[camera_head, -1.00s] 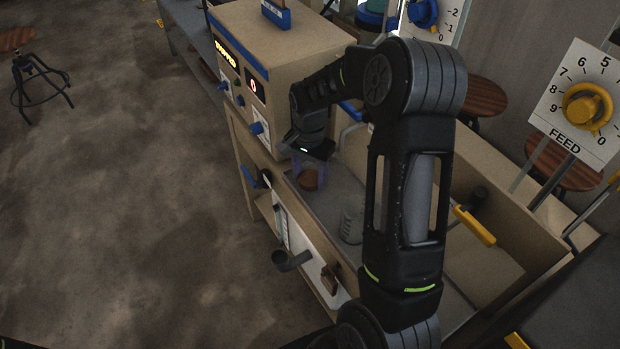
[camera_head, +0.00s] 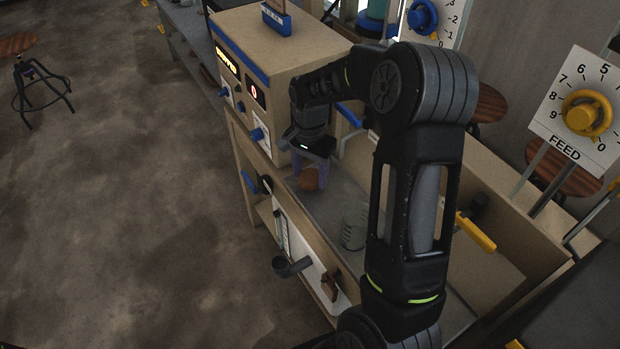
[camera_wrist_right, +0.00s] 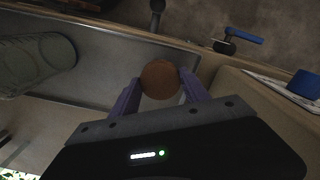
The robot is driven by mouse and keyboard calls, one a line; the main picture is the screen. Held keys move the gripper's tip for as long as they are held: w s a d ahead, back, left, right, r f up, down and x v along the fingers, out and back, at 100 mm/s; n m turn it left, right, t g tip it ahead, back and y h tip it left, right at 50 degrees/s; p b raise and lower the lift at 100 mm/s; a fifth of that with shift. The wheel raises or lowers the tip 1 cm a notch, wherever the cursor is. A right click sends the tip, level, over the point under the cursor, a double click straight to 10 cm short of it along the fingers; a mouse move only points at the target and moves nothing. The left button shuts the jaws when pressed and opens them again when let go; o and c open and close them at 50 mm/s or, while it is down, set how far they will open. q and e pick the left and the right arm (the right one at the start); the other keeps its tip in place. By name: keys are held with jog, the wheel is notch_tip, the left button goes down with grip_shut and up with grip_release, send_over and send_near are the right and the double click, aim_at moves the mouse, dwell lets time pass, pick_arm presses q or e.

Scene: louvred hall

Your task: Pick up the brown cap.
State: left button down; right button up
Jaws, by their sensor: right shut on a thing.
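The brown cap (camera_head: 309,179) is a small round brown piece in the grey-floored trough of the bench, near the boxy machine. It also shows from above, as a brown disc, in the right wrist view (camera_wrist_right: 160,79). My right gripper (camera_head: 308,176) is shut on it, with a purple finger on each side (camera_wrist_right: 158,88). The cap's underside is hidden, so I cannot tell whether it touches the trough floor. My left gripper is not in view.
A ribbed greenish-grey cylinder (camera_head: 354,227) stands in the trough (camera_head: 330,208); it also shows at left in the wrist view (camera_wrist_right: 36,62). The tan machine (camera_head: 262,50) with blue knobs rises behind the gripper. A yellow-handled lever (camera_head: 476,231) and FEED dial (camera_head: 583,108) are to the right.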

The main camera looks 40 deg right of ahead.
notch_tip(320, 180, up, 15)
jog(key=shift+p, duration=0.35)
jog(key=shift+r, duration=0.1)
dwell(0.5)
notch_tip(320, 180, up, 5)
jog(key=p, duration=0.5)
send_over(310, 177)
jog(key=shift+b, duration=0.3)
